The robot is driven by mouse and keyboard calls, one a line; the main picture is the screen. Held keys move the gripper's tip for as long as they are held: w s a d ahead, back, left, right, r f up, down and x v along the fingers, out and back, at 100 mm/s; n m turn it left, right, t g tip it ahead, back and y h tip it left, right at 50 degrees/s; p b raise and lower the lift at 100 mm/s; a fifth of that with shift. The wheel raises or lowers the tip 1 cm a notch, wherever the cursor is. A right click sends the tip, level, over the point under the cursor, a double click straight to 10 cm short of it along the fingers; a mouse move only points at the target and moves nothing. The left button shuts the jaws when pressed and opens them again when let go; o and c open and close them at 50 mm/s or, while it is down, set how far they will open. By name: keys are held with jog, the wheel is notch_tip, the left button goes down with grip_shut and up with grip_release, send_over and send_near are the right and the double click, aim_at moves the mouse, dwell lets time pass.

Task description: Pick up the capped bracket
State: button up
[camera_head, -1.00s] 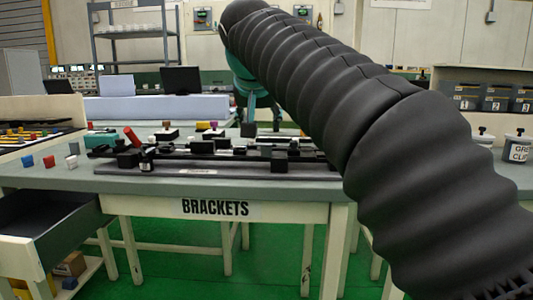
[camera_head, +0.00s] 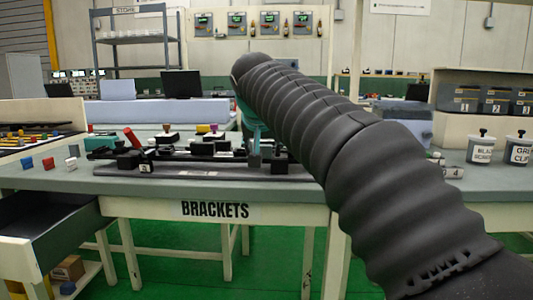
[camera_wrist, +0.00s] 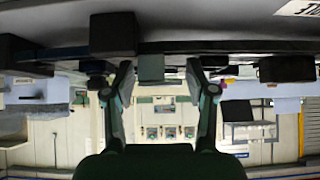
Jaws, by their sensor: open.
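My gripper (camera_head: 255,154) is low over the right part of the dark bracket fixture on the table, partly hidden by my arm. In the wrist view, which looks upside down, my gripper (camera_wrist: 160,70) is open, one finger on each side of a grey-green block (camera_wrist: 150,68). A gap shows between the block and the right finger; contact on the left is unclear. A larger black block (camera_wrist: 113,35) is close by to the left. I cannot tell for certain which piece is the capped bracket.
The dark fixture (camera_head: 195,171) carries several black blocks. Behind it are pieces with a brown top (camera_head: 166,128) and a yellow top (camera_head: 203,129). A red rod (camera_head: 132,138) leans at left. Labelled jars (camera_head: 481,150) stand at right.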

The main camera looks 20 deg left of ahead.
jog(key=c, duration=0.7)
jog(key=shift+r, duration=0.1)
jog(key=shift+c, duration=0.2)
